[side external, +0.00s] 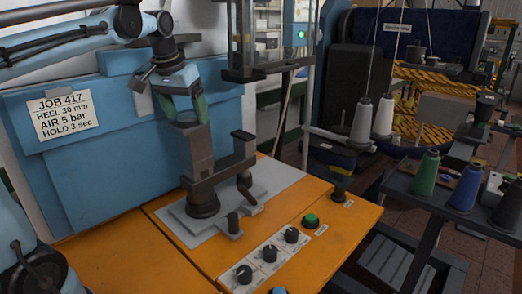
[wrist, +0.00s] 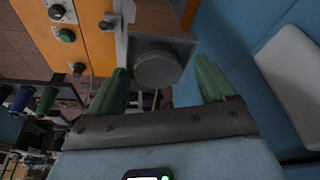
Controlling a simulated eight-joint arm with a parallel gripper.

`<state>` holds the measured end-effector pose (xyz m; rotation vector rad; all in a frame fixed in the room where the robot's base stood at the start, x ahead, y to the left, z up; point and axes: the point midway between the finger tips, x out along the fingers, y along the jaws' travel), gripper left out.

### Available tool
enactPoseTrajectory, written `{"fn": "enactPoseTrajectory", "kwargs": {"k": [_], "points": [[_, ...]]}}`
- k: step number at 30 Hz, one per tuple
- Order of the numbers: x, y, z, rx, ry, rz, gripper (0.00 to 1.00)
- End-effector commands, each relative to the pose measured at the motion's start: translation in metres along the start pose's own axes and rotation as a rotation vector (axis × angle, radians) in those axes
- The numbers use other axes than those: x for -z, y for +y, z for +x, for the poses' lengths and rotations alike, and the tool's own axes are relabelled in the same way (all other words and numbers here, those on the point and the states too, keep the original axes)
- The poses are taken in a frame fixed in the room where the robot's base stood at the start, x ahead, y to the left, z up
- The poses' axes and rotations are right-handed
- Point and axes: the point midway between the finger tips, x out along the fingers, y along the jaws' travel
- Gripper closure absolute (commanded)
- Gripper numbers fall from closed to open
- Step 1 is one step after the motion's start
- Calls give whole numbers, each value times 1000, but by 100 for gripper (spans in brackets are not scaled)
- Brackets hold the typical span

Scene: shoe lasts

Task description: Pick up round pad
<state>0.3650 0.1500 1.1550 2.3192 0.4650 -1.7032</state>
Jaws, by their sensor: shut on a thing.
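The round pad (wrist: 157,66) is a grey disc between my two green fingers in the wrist view, in front of a grey block. My gripper (side external: 187,112) points down at the top of a dark upright post (side external: 197,148) in the side view. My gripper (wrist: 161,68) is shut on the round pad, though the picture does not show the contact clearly. The pad is hard to make out between the fingers in the side view. A dark round foot (side external: 202,205) sits under the post on a grey plate (side external: 178,215).
A dark side bracket (side external: 243,147) stands right of the post. Black knobs (side external: 244,274) and a green button (side external: 310,220) are on the orange bench (side external: 345,240). A blue panel with a job sign (side external: 65,115) stands behind. Thread cones (side external: 425,172) stand on a right-hand table.

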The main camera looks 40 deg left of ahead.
Motion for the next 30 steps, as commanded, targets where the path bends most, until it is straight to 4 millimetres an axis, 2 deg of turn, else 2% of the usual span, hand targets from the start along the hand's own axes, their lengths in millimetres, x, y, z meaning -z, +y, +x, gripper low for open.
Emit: {"fn": "enactPoseTrajectory", "kwargs": {"k": [1,10,23,30], "points": [[-3,4,4,-12,-11,-5,54],[-3,2,4,-8,-11,-4,100],[-2,-1,3,1,-10,-3,100],[2,-1,-10,0,-8,-3,100]]}}
